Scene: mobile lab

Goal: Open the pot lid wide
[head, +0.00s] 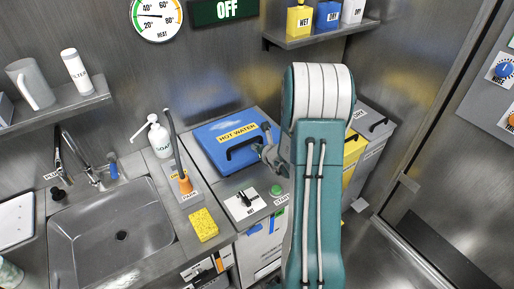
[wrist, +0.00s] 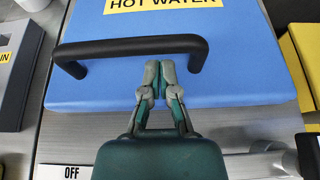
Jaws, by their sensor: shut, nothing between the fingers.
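The pot lid (head: 215,130) is a blue flat lid labelled HOT WATER on the counter unit, and it looks closed. It fills most of the wrist view (wrist: 235,85). Its black bar handle (wrist: 100,48) spans the front part of the lid; the handle also shows in the head view (head: 236,148). My gripper (wrist: 160,68) is shut and empty, with its fingertips just at the near side of the handle's middle. I cannot tell whether they touch the bar.
A sink (head: 110,235) with a tap lies left. A knob panel (head: 245,202) is in front of the lid. A yellow bin (head: 352,158) and a grey bin (head: 377,125) stand right.

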